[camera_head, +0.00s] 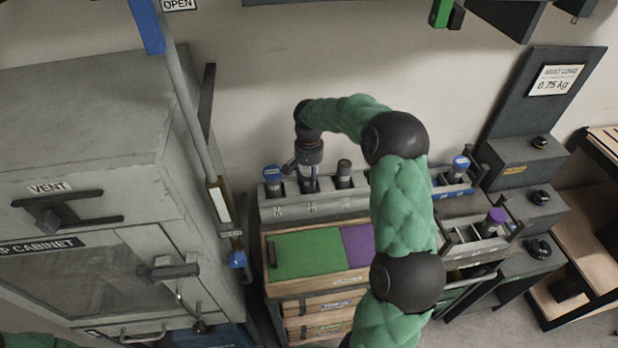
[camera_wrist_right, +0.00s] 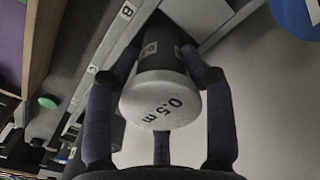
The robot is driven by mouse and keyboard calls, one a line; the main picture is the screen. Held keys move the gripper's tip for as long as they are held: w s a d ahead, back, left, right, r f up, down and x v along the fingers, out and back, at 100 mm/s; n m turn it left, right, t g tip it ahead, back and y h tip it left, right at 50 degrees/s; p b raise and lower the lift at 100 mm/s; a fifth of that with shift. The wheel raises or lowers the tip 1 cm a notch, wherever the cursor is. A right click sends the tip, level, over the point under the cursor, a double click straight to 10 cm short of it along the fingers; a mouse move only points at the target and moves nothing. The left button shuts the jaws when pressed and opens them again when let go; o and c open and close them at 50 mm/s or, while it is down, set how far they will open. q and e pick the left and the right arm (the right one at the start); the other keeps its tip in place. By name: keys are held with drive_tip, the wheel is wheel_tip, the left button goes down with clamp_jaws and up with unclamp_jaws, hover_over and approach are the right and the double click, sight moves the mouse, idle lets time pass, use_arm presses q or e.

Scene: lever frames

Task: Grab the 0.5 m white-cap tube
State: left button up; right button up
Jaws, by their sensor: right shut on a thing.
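The white-cap tube (camera_wrist_right: 160,108) fills the middle of the right wrist view, with "0.5 m" printed on its cap. My right gripper (camera_wrist_right: 162,78) is shut around it, dark fingers on either side of the cap. In the head view, my right gripper (camera_head: 309,160) points down over the grey rack (camera_head: 312,209), at a slot between a blue-cap tube (camera_head: 272,178) and a dark-cap tube (camera_head: 344,172). The tube there is mostly hidden by the gripper and the rack. I cannot tell whether it is lifted. My left gripper is out of view.
A grey cabinet (camera_head: 90,130) with handles stands at the left. A drawer unit with a green panel (camera_head: 308,254) sits below the rack. The wall is close behind.

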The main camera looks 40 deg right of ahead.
drive_tip(key=shift+r, duration=0.15)
drive_tip(key=shift+r, duration=0.65)
drive_tip(key=s+d+r+p, duration=0.1)
drive_tip(key=s+r+p, duration=0.2)
drive_tip(key=s+r, duration=0.8)
drive_tip(key=s, duration=0.3)
drive_tip(key=shift+r, duration=0.2)
